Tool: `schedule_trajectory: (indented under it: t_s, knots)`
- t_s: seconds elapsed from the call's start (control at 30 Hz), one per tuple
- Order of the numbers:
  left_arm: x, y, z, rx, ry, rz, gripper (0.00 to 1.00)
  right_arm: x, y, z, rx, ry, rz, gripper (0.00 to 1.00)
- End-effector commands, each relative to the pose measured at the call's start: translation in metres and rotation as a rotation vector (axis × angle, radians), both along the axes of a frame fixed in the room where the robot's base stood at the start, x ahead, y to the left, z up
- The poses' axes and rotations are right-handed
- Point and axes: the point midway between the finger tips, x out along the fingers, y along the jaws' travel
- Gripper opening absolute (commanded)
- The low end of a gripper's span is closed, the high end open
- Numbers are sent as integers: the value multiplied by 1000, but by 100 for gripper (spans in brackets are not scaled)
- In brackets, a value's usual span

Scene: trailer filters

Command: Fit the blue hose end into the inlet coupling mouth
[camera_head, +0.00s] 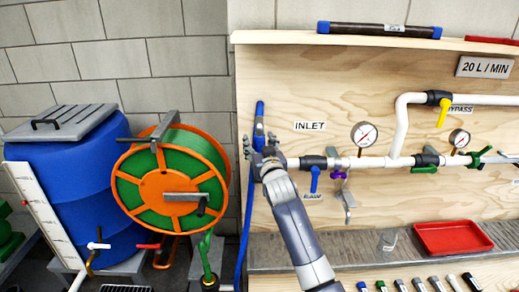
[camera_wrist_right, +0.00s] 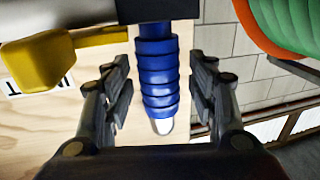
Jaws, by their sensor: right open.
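The blue hose (camera_head: 259,111) shows at the left edge of the wooden panel, with its lower run (camera_head: 243,225) hanging to the floor. My right gripper (camera_head: 261,145) is at the upright blue part, left of the inlet pipe. In the right wrist view, the ribbed blue hose end (camera_wrist_right: 158,75) with a pale tip lies between the open fingers of my right gripper (camera_wrist_right: 160,90), with gaps on both sides. The inlet coupling (camera_head: 312,161) is the dark fitting at the pipe's left end; its mouth is partly hidden by my gripper. My left gripper is out of view.
A blue valve handle (camera_head: 315,180) hangs below the inlet pipe. A gauge (camera_head: 364,134) stands above it. The green hose reel (camera_head: 170,185) and blue barrel (camera_head: 75,180) are at left. A yellow part (camera_wrist_right: 35,62) is beside the fingers in the wrist view.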

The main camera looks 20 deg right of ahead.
Motion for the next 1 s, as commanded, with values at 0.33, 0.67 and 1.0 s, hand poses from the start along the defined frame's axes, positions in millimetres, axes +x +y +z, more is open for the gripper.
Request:
schedule_trajectory:
  t_s: [0.33, 0.67, 1.0]
  knots:
    - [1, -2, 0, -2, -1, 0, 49, 0, 0, 67, -1, -4, 0, 53]
    - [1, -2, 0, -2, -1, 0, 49, 0, 0, 83, -2, -1, 1, 53]
    - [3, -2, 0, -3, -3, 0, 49, 0, 0, 83, -2, -2, 0, 53]
